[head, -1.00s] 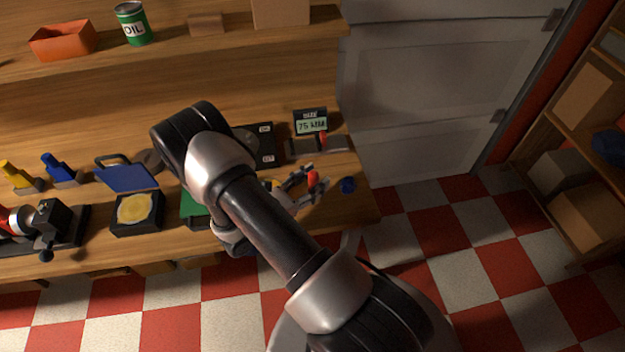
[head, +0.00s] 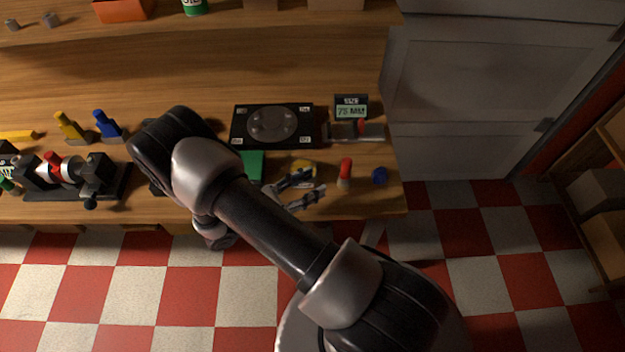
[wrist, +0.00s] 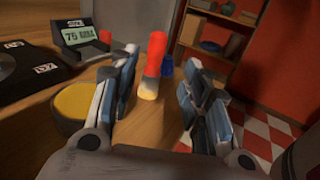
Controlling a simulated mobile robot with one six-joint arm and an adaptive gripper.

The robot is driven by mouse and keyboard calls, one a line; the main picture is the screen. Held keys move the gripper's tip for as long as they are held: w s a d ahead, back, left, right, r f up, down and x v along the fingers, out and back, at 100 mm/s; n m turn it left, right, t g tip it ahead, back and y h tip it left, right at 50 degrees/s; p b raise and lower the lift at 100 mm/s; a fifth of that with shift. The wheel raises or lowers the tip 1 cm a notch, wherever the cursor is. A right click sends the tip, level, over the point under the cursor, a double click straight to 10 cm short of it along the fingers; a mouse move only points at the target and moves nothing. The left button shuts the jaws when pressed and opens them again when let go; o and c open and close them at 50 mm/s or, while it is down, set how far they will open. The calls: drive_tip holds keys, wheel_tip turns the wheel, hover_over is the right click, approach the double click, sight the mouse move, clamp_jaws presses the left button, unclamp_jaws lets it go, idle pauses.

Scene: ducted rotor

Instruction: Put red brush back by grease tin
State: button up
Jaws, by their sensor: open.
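The red brush (head: 345,172) stands upright on the workbench near its right end, red on top with a pale lower end. It also shows in the wrist view (wrist: 153,65), beyond and between my fingers. A round tin with a yellow top (head: 304,166), likely the grease tin, stands left of the brush, partly hidden by my gripper. In the wrist view the tin (wrist: 76,102) is beside my left finger. My gripper (head: 319,182) is open and empty, low over the bench, left of the brush with a visible gap.
A small blue object (head: 380,176) stands right of the brush near the bench end. A display reading 75 (head: 351,107) and a black plate with a disc (head: 271,126) are behind. A vise-like fixture (head: 70,175) is at left. Checkered floor lies in front.

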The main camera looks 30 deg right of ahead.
drive_tip(key=s+a+r+m+g+y, duration=0.1)
drive_tip(key=s+r+m+g+y, duration=0.15)
drive_tip(key=r+m+y, duration=0.35)
drive_tip(key=s+r+m+g+y, duration=0.2)
drive_tip(key=s+r+m, duration=0.15)
drive_tip(key=r, duration=0.55)
drive_tip(key=s+a+r+m+t+y, duration=0.8)
drive_tip(key=a+r+t+y, duration=0.1)
drive_tip(key=r, duration=0.3)
drive_tip(key=shift+s+a+r+t+y, duration=0.25)
drive_tip(key=shift+s+a+t+y, duration=0.15)
drive_tip(key=shift+a, duration=0.25)
